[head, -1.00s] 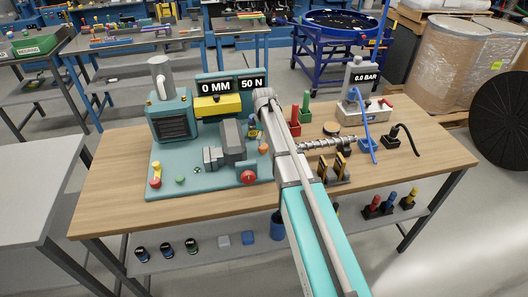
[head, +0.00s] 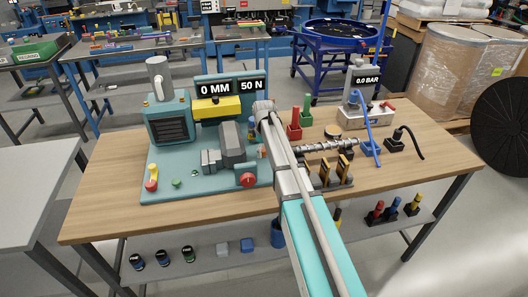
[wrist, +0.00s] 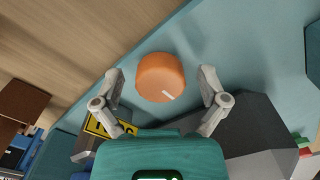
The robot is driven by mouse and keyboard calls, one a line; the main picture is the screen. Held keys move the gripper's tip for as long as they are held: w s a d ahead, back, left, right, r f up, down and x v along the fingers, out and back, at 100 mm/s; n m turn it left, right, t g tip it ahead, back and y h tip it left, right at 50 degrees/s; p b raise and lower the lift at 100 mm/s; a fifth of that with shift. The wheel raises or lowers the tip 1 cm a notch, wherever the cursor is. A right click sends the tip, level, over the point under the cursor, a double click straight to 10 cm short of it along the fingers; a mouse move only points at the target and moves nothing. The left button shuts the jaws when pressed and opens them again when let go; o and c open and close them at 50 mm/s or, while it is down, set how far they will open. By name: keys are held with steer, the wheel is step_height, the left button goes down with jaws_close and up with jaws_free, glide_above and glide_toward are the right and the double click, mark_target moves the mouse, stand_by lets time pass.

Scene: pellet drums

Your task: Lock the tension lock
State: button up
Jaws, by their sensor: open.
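An orange round knob (wrist: 161,77) with a short white mark on its top stands on the teal machine base (wrist: 245,50) in the wrist view. I take it to be the tension lock, but no label on it is readable. My gripper (wrist: 160,74) is open, with one finger on each side of the knob and a gap on both sides. Whether the fingertips are down at the knob's height is hard to tell. In the head view my arm mostly covers the knob and the gripper.
The teal machine (head: 215,187) carries a red front knob (head: 247,179), a grey block (head: 233,143) and displays reading 0 MM and 50 N. A metal screw shaft (head: 325,146) lies to the right on the wooden table (head: 420,165). The table's front left is clear.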

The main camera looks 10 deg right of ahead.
steer(key=shift+c, duration=0.3)
steer(key=c, duration=1.1)
steer(key=shift+m, duration=0.5)
steer(key=m, duration=0.2)
steer(key=shift+m, duration=0.3)
steer(key=m, duration=0.4)
steer(key=shift+s+a+m, duration=0.1)
steer(key=shift+m, duration=0.2)
steer(key=m, duration=0.4)
steer(key=shift+m, duration=0.3)
steer(key=m, duration=0.5)
steer(key=shift+a, duration=0.15)
